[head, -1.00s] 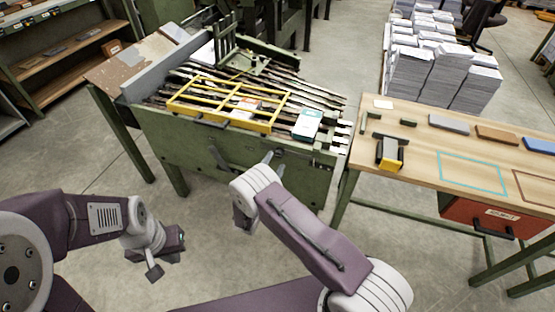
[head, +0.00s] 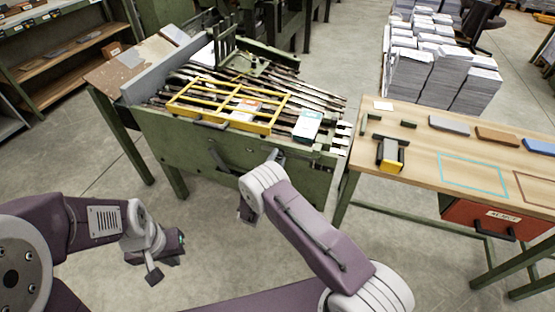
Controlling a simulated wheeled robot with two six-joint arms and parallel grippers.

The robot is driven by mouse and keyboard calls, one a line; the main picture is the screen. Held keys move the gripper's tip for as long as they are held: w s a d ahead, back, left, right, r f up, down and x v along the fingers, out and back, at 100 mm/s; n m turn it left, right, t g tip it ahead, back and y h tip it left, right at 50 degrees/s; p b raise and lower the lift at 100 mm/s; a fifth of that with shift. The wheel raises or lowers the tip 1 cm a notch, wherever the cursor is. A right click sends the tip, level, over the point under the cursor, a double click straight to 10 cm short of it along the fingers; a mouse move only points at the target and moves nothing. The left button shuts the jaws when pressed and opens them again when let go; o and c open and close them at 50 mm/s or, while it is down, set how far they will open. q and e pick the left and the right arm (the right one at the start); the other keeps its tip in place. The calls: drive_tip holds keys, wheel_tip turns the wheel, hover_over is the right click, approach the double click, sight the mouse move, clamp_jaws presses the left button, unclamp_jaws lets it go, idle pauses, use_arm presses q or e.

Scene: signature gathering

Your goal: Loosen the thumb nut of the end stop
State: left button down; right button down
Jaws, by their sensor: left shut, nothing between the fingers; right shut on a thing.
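The green gathering machine (head: 235,160) stands ahead, with a yellow frame (head: 180,100) lying over its long bars. My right gripper (head: 274,156) reaches up to the machine's front face, right of the middle. It is shut on a small part there, at the place of the thumb nut. The nut and the end stop are too small and too covered by my wrist to make out clearly. My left gripper (head: 172,250) is low at the left, in front of the machine and well apart from it. It is shut and empty.
A wooden table (head: 420,165) stands at the right, with a yellow and black tool (head: 390,154) on it and a red drawer (head: 480,215) below. Paper stacks (head: 432,75) stand behind. A teal-and-white box (head: 307,126) sits on the machine. The floor in front is clear.

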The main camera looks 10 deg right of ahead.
drive_tip(key=shift+n, duration=0.3)
drive_tip(key=n, duration=0.3)
drive_tip(key=shift+n, duration=0.4)
drive_tip(key=n, duration=0.4)
drive_tip(key=shift+n+b, duration=0.3)
drive_tip(key=shift+b, duration=0.05)
drive_tip(key=n, duration=0.4)
drive_tip(key=shift+a, duration=0.1)
drive_tip(key=shift+n, duration=2.5)
drive_tip(key=c, duration=1.1)
unclamp_jaws()
drive_tip(key=shift+o, duration=0.2)
